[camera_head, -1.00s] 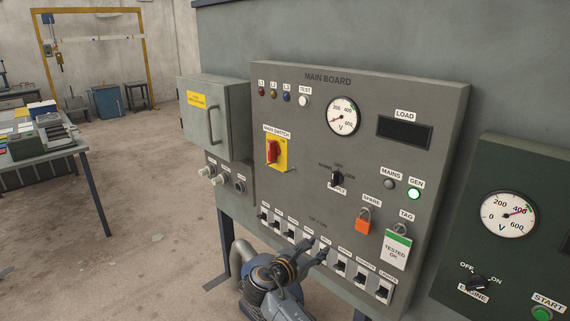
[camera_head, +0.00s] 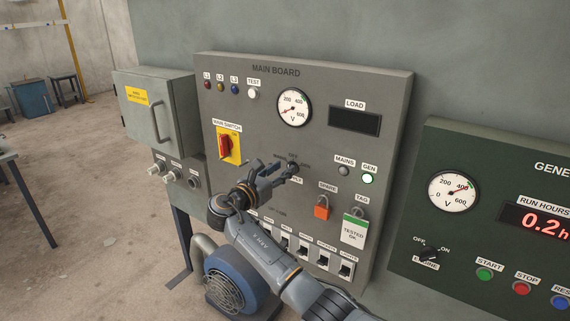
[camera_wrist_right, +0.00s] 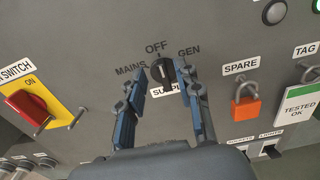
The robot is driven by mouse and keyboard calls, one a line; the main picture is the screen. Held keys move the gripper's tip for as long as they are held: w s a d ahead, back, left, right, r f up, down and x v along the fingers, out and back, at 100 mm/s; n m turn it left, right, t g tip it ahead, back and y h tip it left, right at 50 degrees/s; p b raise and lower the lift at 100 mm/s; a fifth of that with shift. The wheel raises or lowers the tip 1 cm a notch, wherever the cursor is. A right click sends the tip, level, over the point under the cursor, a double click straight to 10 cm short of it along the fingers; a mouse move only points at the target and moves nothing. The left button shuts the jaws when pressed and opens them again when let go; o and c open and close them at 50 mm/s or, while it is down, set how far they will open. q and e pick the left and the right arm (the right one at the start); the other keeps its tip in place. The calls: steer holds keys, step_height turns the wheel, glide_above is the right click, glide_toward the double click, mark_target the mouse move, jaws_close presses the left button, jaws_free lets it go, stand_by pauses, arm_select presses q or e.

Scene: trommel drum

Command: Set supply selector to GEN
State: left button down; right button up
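The supply selector (camera_wrist_right: 161,74) is a small black knob on the grey main board. In the right wrist view it stands roughly upright, towards the OFF label (camera_wrist_right: 156,48), with MAINS on the left and GEN (camera_wrist_right: 189,52) on the right. My right gripper (camera_wrist_right: 160,82) is open, its two blue-grey fingers on either side of the knob. I cannot tell whether they touch it. In the head view the right gripper (camera_head: 278,170) is in front of the selector and partly hides it and its labels. My left gripper is not in view.
The red main switch (camera_head: 226,146) is left of the selector. An orange spare padlock (camera_head: 321,208) and a tag (camera_head: 354,229) hang to the lower right. A row of breakers (camera_head: 303,251) lies below. The green GEN lamp (camera_head: 367,179) is lit; the MAINS lamp (camera_head: 344,171) is dull.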

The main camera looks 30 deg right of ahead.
steer(key=shift+x, duration=1.3)
jaws_close()
